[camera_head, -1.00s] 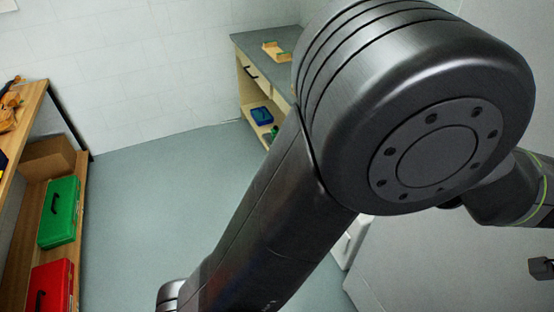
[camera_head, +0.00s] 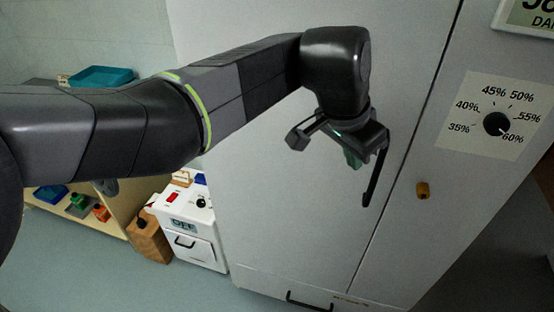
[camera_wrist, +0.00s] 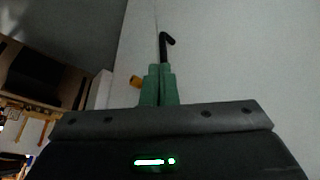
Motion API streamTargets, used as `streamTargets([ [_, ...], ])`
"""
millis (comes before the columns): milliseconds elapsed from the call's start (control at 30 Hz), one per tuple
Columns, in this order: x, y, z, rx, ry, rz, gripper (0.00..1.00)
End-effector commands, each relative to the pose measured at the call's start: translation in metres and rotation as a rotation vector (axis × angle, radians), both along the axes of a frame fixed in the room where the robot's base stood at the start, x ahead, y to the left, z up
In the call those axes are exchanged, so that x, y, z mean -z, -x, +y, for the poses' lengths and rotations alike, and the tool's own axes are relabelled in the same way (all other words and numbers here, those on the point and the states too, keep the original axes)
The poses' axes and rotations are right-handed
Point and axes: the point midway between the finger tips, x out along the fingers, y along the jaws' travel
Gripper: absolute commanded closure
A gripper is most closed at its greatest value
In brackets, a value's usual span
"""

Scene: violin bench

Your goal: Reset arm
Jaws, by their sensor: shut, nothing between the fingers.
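My gripper (camera_head: 354,162) hangs from my arm in front of the tall pale grey cabinet (camera_head: 290,190) in the head view. Its green fingers are pressed together with nothing between them; they also show in the wrist view (camera_wrist: 160,82). A black bar handle (camera_head: 374,180) is close beside the gripper in the head view. In the wrist view the hooked end of this black handle (camera_wrist: 165,48) shows beyond the fingertips. I cannot tell whether the fingers touch it.
A yellow-brown knob (camera_head: 422,190) and a humidity dial (camera_head: 497,124) are on the cabinet front, right of the gripper. A white unit with a display (camera_head: 190,225) stands at lower left beside a wooden shelf (camera_head: 92,222). Floor is clear at lower left.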

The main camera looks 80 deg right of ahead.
Motion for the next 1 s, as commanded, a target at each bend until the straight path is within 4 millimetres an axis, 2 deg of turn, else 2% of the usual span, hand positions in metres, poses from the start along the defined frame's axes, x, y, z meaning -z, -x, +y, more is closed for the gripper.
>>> streamTargets([
  [200,-0.012,-0.004,0.004,0.000,-0.001,-0.001,1.00],
  [567,-0.011,-0.003,0.004,0.000,-0.003,-0.002,1.00],
  [767,0.008,0.002,-0.002,0.001,-0.006,-0.003,1.00],
  [1000,0.052,0.014,-0.014,0.001,-0.007,-0.003,1.00],
])
